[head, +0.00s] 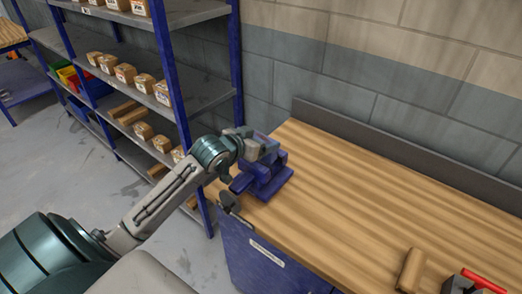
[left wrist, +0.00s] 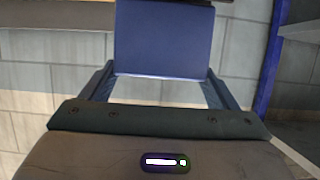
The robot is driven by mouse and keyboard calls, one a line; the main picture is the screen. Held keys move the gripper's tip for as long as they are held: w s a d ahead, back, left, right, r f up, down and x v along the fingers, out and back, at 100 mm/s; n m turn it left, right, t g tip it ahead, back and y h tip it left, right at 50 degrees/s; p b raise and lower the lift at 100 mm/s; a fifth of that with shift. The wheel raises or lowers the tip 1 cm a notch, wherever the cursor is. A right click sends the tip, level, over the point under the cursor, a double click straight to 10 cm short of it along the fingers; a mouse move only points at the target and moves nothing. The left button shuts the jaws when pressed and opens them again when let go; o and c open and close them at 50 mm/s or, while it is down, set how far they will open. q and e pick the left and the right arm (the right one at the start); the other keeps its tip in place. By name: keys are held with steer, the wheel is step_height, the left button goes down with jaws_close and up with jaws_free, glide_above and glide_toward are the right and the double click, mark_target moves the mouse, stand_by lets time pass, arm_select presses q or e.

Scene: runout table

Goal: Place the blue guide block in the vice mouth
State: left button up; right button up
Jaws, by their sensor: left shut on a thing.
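The blue vice (head: 268,184) stands on the left end of the wooden bench top in the head view. My left gripper (head: 268,147) is right at the top of the vice, with its arm coming in from the left. In the left wrist view my left gripper (left wrist: 162,85) is shut on a flat-faced blue block (left wrist: 163,38), held between its two fingertips. In the head view the block is hard to tell from the vice, being similar in colour and partly hidden by the gripper. I cannot tell whether it touches the vice mouth. My right gripper is not in view.
The wooden bench top (head: 365,190) is mostly clear. A wooden piece (head: 411,270) and a red-handled tool (head: 480,281) lie near its front right. A grey upstand (head: 400,155) runs along the back. Blue-framed shelving (head: 238,60) with cartons stands close to the left.

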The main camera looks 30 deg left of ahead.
arm_select(q)
steer(key=f, duration=0.2)
steer(key=f+p, duration=0.1)
steer(key=f, duration=0.1)
steer(key=shift+w, duration=0.35)
steer(key=shift+s+f, duration=0.15)
steer(key=shift+f, duration=0.15)
steer(key=shift+f, duration=0.1)
steer(key=o, duration=1.4)
steer(key=shift+f, duration=0.15)
steer(key=shift+c, duration=0.2)
steer(key=shift+r, duration=0.2)
steer(key=d+v, duration=0.1)
steer(key=v, duration=1)
steer(key=shift+s+a+r+b, duration=0.2)
steer(key=shift+s+a+b, duration=0.1)
steer(key=shift+s+a, duration=0.15)
